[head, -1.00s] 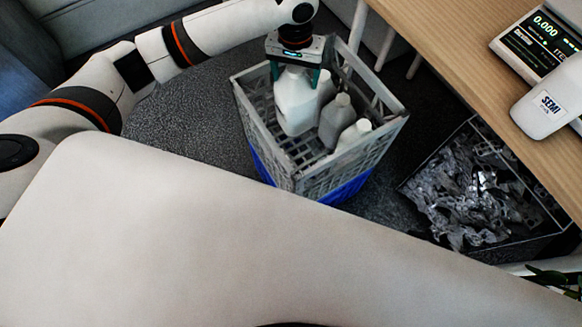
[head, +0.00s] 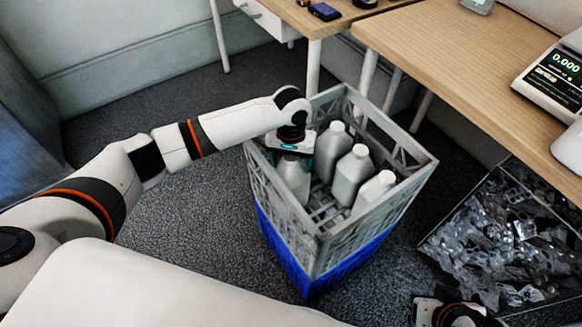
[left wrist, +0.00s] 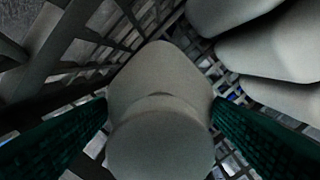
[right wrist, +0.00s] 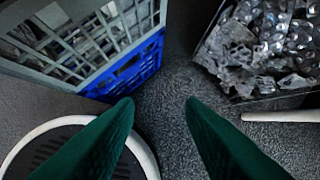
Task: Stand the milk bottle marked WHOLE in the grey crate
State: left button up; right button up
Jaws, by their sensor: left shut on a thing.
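The grey crate (head: 400,190) stands on a blue crate, beside the wooden desk. My left gripper (head: 290,152) reaches down into its left part and is shut on a white milk bottle (head: 293,182). In the left wrist view this bottle (left wrist: 160,90) sits between the green fingers, with crate lattice around it. The bottle looks about upright; I cannot tell whether it touches the crate floor. No marking on it is visible. My right gripper (right wrist: 160,105) is open and empty, low outside the crates.
Several other bottles, among them one at the back (head: 331,150), stand inside the crate to the right of the held one. The blue crate (head: 300,270) is underneath. A bin of clear scrap (head: 500,240) is at right. A scale (head: 553,75) is on the desk (head: 450,50).

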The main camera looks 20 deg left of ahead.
pick_arm(q)
jog(key=shift+f, duration=0.7)
pick_arm(e)
jog(key=shift+w+a+r+t, duration=0.2)
jog(key=shift+w+t, duration=0.15)
jog(key=shift+w, duration=0.2)
jog(key=shift+w+a+r+t, duration=0.2)
jog(key=shift+w+t, duration=0.15)
jog(key=shift+w, duration=0.2)
pick_arm(q)
jog(key=o, duration=1.2)
pick_arm(e)
jog(key=shift+s+f, duration=0.1)
jog(key=shift+s, duration=0.05)
pick_arm(q)
jog(key=shift+o, duration=0.2)
